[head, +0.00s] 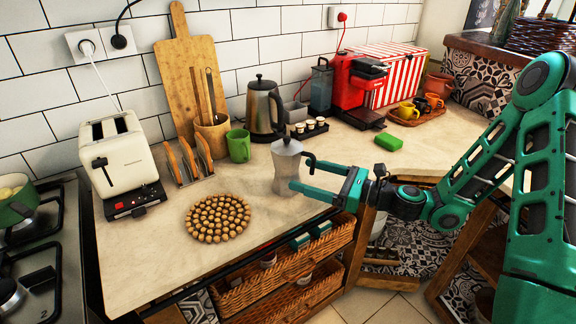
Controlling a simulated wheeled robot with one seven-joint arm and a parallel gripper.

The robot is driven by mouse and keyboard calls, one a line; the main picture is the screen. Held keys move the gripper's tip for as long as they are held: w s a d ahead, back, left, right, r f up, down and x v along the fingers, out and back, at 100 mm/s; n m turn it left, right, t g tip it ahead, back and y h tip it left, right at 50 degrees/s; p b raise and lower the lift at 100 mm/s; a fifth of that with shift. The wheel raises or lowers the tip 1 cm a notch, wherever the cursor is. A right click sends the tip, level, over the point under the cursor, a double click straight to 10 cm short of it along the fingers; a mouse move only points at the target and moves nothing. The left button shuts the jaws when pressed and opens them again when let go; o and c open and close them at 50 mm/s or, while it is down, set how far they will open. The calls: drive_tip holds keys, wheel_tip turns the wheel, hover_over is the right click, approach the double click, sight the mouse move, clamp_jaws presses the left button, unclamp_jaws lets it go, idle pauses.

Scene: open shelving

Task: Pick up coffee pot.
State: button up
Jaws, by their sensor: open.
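The coffee pot (286,168) is a silver moka pot with a dark lid knob. It stands upright on the counter near its front edge. My gripper (301,173) reaches in from the right with its green fingers spread apart. The lower fingertip overlaps the pot's lower body in the picture, and the upper finger is by its right side. I cannot tell whether either finger touches the pot. A dark part at the pot's right, by the upper fingertip, may be its handle.
Behind the pot are a kettle (263,107), a green mug (239,145) and a small tray of cups (305,130). A round nut-covered trivet (217,218) lies to the left. Wicker drawers (285,275) are below the edge.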

sight(288, 166)
drive_tip(key=shift+w+a, duration=0.65)
drive_tip(key=shift+w, duration=0.15)
drive_tip(key=shift+x, duration=2.6)
drive_tip(key=shift+w+r, duration=0.1)
drive_tip(key=shift+c, duration=0.2)
drive_tip(key=shift+d, duration=0.1)
drive_tip(key=c, duration=1.5)
